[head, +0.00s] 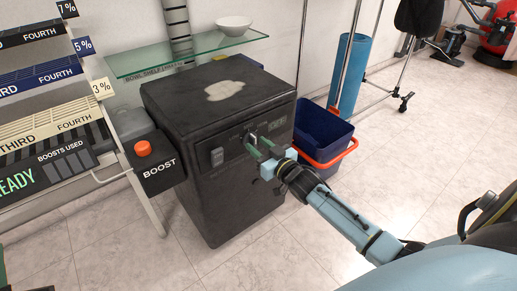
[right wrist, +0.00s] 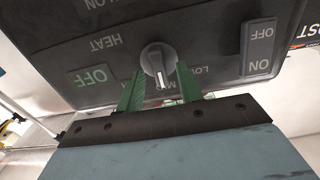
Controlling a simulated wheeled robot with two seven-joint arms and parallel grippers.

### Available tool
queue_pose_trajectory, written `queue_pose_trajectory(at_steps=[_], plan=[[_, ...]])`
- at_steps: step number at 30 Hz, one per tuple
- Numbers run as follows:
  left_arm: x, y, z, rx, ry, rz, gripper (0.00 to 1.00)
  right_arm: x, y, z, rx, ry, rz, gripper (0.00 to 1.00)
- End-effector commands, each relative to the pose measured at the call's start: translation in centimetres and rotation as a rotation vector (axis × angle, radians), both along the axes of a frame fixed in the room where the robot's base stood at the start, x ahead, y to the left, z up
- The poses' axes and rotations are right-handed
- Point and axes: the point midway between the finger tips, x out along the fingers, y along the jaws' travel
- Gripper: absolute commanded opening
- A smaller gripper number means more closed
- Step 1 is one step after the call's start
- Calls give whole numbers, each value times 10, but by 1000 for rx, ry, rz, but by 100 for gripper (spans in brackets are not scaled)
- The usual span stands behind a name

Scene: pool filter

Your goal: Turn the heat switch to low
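The black box-shaped machine (head: 225,190) stands on the floor with its control panel facing me. In the right wrist view, seen upside down, its grey heat knob (right wrist: 157,60) has a white mark pointing down in the picture. My left gripper is not clearly in view.
An ON/OFF rocker switch (right wrist: 258,47) is on the same panel. A BOOST box with an orange button (head: 143,148) is left of the machine. A glass shelf (head: 180,55) with a white bowl (head: 234,25) hangs above. A blue bucket (head: 323,130) stands at right.

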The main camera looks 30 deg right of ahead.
Motion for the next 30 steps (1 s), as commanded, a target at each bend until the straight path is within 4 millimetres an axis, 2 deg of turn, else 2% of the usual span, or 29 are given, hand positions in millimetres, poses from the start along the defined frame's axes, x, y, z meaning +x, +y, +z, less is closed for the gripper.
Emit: queue_pose_trajectory(at_steps=[11, 13, 20, 30], plan=[[-3, 1, 2, -10, -36, 0, 0, 6, 0, 0, -1, 1, 0, 36], [-3, 1, 2, -10, -35, 0, 0, 6, 0, 0, -1, 0, 0, 31], [-3, 1, 2, -10, -35, 0, 0, 6, 0, 0, -1, 0, 0, 1], [-1, 0, 3, -6, -20, 1, 0, 6, 0, 1, -28, -1, 0, 0]])
